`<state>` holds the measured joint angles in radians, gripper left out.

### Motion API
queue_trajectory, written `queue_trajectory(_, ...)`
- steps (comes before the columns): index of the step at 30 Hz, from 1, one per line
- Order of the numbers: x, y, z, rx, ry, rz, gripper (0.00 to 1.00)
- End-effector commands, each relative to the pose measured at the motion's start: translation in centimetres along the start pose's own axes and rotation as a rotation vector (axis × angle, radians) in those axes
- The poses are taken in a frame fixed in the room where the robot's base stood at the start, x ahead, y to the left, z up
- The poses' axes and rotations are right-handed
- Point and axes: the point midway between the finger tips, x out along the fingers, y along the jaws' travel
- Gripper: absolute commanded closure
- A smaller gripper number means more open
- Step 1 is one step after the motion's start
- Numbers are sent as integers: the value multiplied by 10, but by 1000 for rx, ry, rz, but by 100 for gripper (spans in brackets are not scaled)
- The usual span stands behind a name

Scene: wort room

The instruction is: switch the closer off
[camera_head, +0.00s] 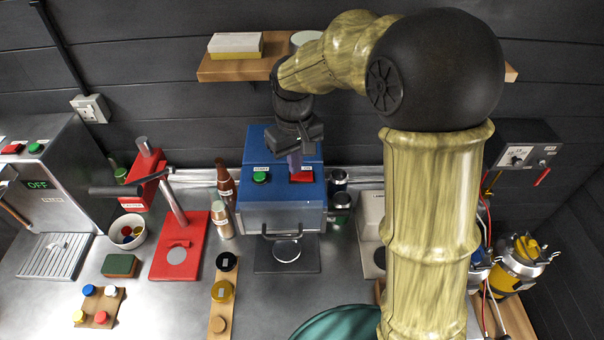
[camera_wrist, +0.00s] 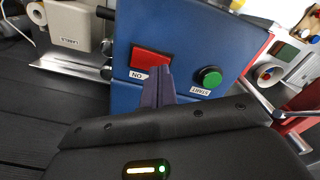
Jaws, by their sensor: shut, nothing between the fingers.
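The blue machine (camera_head: 284,200), which I take to be the closer, stands at the back middle of the counter. Its sloped top carries a green START button (camera_head: 260,178) and a red switch (camera_head: 303,178) with an ON label. In the wrist view the red switch (camera_wrist: 149,60) and green button (camera_wrist: 209,77) are both in plain sight. My gripper (camera_head: 295,168) points down over the red switch. Its shut, empty fingers (camera_wrist: 159,74) are at the switch's edge beside the ON label; I cannot tell whether they touch it.
A brown bottle (camera_head: 225,180) stands close left of the machine, and dark cans (camera_head: 340,204) stand close right. A red press (camera_head: 177,249) is further left. A wooden shelf (camera_head: 228,70) hangs behind my arm. A handle (camera_head: 282,236) juts from the machine's front.

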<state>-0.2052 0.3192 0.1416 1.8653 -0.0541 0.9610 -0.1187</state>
Motion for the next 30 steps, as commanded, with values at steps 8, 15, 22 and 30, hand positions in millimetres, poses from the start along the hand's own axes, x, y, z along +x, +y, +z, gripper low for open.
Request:
queue_trajectory(8, 4, 0, 0, 0, 0, 0, 100)
queue_trajectory(15, 7, 0, 0, 0, 0, 0, 100)
queue_trajectory(22, 10, 0, 0, 0, 0, 0, 100)
queue_trajectory(30, 13, 0, 0, 0, 0, 0, 100)
